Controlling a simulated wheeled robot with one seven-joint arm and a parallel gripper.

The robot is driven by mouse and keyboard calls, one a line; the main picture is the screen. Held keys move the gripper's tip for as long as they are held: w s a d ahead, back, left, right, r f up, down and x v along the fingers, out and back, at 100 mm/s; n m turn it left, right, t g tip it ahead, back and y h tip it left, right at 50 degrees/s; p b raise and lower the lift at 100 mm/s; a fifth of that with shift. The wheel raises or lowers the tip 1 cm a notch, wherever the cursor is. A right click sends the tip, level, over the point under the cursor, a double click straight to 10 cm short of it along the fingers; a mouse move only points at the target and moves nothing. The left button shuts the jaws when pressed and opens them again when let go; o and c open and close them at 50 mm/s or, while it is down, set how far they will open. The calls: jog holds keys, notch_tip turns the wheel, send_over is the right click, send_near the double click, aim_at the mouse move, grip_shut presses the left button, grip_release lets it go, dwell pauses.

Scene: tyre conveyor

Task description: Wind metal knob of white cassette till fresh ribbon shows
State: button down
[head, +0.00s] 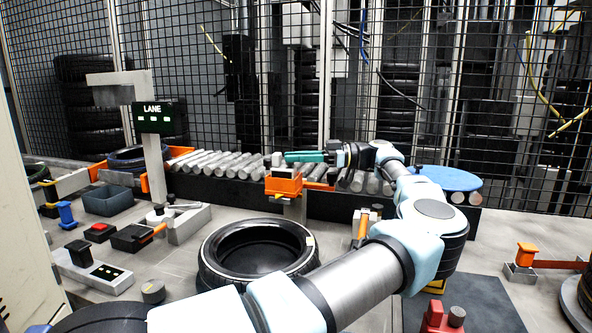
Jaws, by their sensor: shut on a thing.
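My gripper (328,157) is at the far end of my arm, over the roller conveyor, pointing left. It is shut on a slim teal-green piece (304,156), which lies level just above an orange box-shaped unit (284,186). At this size I cannot tell whether the teal piece touches the unit. I cannot make out a white cassette, a metal knob or any ribbon for certain near the gripper. A pale grey block (187,226) with small metal parts on top stands left of the tyre, apart from my gripper.
A tyre (213,262) lies on the bench beside my arm. The roller conveyor (222,164) runs behind it, with a blue disc (449,178) at its right end. A LANE sign (160,118) stands at left. A grey bin (108,201) and red fixture (443,319) flank the bench.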

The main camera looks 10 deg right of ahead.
jog(key=shift+w+n+g+b, duration=0.1)
jog(key=shift+n+g+b, duration=0.25)
jog(key=shift+n+g, duration=0.4)
jog(key=c, duration=0.6)
grip_release()
jog(key=shift+c, duration=0.2)
jog(key=shift+r, duration=0.15)
notch_tip(320, 180, up, 10)
jog(key=b, duration=0.1)
jog(key=shift+b, duration=0.4)
